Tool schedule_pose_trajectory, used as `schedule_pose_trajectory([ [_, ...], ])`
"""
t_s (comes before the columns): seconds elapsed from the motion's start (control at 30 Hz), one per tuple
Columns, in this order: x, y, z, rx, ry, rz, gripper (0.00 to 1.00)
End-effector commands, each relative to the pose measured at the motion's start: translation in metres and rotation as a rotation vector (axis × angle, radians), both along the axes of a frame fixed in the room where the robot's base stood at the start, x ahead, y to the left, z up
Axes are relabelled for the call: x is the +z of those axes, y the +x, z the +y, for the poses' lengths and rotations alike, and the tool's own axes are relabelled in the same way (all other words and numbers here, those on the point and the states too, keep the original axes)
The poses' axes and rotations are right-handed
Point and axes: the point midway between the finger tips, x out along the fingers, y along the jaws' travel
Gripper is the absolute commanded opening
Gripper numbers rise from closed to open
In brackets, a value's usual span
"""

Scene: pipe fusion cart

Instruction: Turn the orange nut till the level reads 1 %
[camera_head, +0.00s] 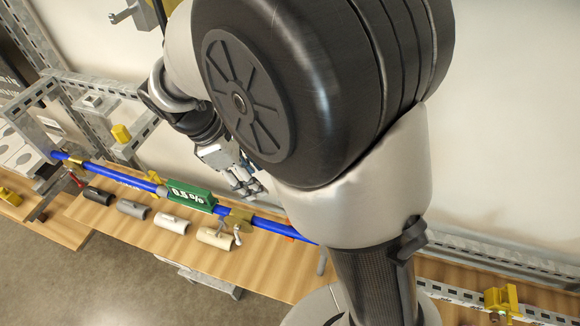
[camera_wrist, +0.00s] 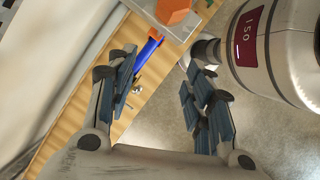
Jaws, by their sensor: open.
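The green digital level (camera_head: 190,198) sits on the blue pipe (camera_head: 268,226) along the wooden bench, and its display appears to read 0.5 %. An orange faceted piece (camera_wrist: 173,11), which may be the nut, shows at the top edge of the wrist view, cut off by the frame. The end of the blue pipe (camera_wrist: 148,52) shows just below it. My gripper (camera_head: 243,183) is above and behind the pipe, just right of the level in the head view. In the wrist view its fingers (camera_wrist: 162,85) are spread apart with nothing between them.
Short pipe pieces, black (camera_head: 98,195), grey (camera_head: 132,209), white (camera_head: 173,224) and cream (camera_head: 215,238), lie along the bench's front. Brass-coloured clamps (camera_head: 236,217) hold the pipe. A perforated metal frame (camera_head: 92,100) stands at the left. My arm hides the bench's middle right.

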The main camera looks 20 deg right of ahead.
Motion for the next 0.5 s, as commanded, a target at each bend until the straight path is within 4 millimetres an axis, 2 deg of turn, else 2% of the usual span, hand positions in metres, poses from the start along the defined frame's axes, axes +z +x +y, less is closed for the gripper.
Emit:
schedule_pose_trajectory([
  [0.1,0.001,-0.005,-0.027,-0.006,0.001,-0.001,0.47],
  [0.3,0.001,-0.013,-0.066,-0.006,0.002,-0.002,0.47],
  [0.5,-0.003,-0.017,-0.088,-0.002,0.001,0.0,0.47],
])
